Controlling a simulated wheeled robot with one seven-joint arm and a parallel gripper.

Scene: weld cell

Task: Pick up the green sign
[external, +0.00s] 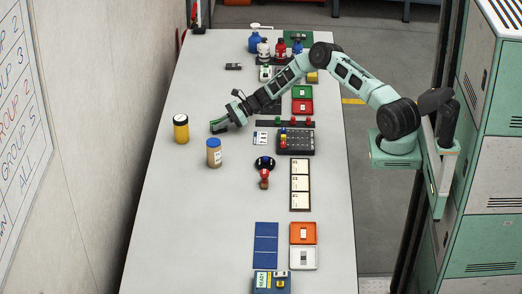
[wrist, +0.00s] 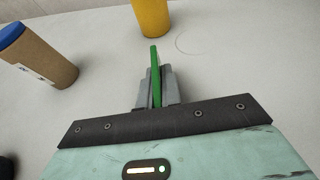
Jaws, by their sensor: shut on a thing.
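The green sign (wrist: 155,72) shows edge-on in the wrist view as a thin upright green plate between the jaws. My gripper (wrist: 156,90) is shut on it. In the external view my gripper (external: 222,124) is low over the left half of the long table, with a bit of the green sign (external: 217,122) at its fingertips. I cannot tell whether the sign touches the table. The sign's face is mostly hidden.
A yellow jar (external: 181,131) with a dark-rimmed lid stands just left of my gripper. A brown jar (external: 214,155) with a blue lid stands in front. Trays, a dark keypad-like block (external: 296,141) and panels line the table's right side. The table's near left is clear.

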